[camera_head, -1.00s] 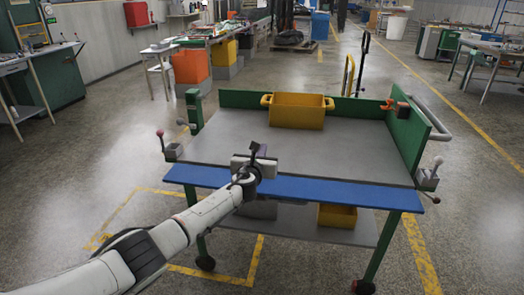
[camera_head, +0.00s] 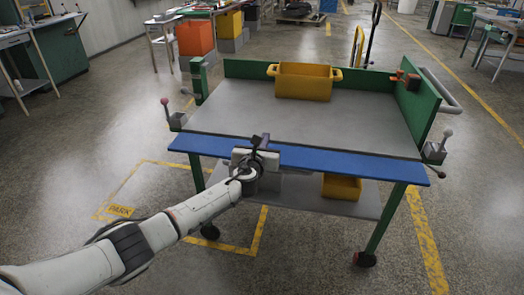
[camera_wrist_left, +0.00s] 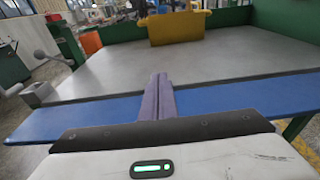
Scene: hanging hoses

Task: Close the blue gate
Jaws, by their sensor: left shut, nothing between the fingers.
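The blue gate (camera_head: 345,164) is a long flat panel along the near edge of the cart's grey top. It lies folded outward, roughly level with the top, and also spans the left wrist view (camera_wrist_left: 60,119). My left gripper (camera_head: 261,141) is in front of the gate's middle part and hides some of it. Its purple fingers (camera_wrist_left: 157,96) are shut with nothing between them, and overlap the gate in the left wrist view. I cannot tell whether they touch it. My right gripper is not in view.
A yellow bin (camera_head: 303,82) stands at the back of the cart's top (camera_head: 350,115). Levers with knobs, a pink one (camera_head: 166,103) and a grey one (camera_head: 447,133), flank the near corners. A smaller yellow bin (camera_head: 341,187) sits on the lower shelf. The floor around is mostly clear.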

